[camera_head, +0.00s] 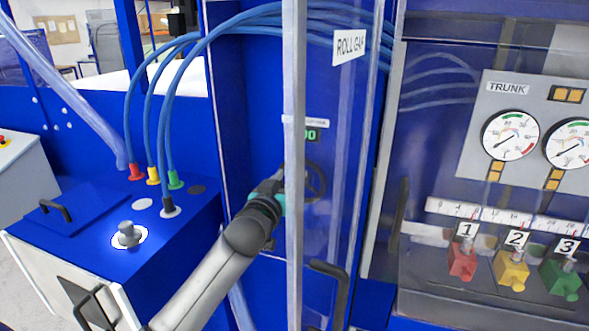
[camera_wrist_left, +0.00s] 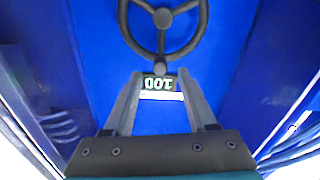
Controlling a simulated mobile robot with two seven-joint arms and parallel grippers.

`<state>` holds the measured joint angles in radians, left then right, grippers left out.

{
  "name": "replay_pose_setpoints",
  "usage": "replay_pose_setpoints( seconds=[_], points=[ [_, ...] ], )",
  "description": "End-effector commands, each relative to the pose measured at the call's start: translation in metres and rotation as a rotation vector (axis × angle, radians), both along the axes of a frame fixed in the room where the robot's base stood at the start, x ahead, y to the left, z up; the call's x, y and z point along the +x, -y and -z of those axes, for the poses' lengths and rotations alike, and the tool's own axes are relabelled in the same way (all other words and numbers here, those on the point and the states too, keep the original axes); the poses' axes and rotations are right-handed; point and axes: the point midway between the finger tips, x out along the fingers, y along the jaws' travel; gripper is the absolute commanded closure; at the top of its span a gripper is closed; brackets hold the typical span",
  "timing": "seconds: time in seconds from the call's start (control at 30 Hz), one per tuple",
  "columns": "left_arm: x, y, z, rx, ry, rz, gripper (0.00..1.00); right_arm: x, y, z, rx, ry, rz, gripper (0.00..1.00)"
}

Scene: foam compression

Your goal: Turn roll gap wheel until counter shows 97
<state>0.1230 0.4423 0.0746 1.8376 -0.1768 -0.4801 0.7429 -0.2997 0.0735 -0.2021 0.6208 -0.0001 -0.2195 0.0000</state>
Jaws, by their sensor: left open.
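The roll gap wheel (camera_head: 314,181) is a dark spoked handwheel on the blue panel, partly hidden by the light post in the head view. In the left wrist view the wheel (camera_wrist_left: 163,18) shows its hub, spokes and a round knob (camera_wrist_left: 160,69) on the rim. The green-digit counter (camera_wrist_left: 158,84) reads 100, upside down in that view; the head view shows part of the counter (camera_head: 311,135). My left gripper (camera_wrist_left: 162,76) is open, its fingertips on either side of the knob; contact cannot be told. In the head view my left gripper (camera_head: 277,188) is partly behind the post.
A light vertical post (camera_head: 293,120) stands in front of the panel, close to my left gripper. Blue hoses (camera_head: 165,100) run at left. Gauges (camera_head: 511,135) are at right.

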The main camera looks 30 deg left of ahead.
Motion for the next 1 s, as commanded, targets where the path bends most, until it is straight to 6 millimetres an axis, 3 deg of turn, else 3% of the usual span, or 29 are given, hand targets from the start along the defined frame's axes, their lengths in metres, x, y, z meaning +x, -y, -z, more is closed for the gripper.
replay_pose_setpoints(
  seconds=[0.3, 0.73, 1.0],
  points=[
    [0.032, -0.008, -0.001, -0.001, 0.0, -0.001, 0.43, 0.0, 0.002, -0.003, -0.002, 0.0, -0.001, 0.5],
    [0.038, -0.009, 0.0, 0.0, 0.0, 0.0, 0.43, 0.0, 0.006, -0.003, -0.007, 0.0, 0.0, 0.5],
    [0.038, -0.009, 0.0, 0.0, -0.001, 0.0, 0.71, 0.0, 0.006, -0.003, -0.008, 0.0, 0.001, 0.5]
  ],
)
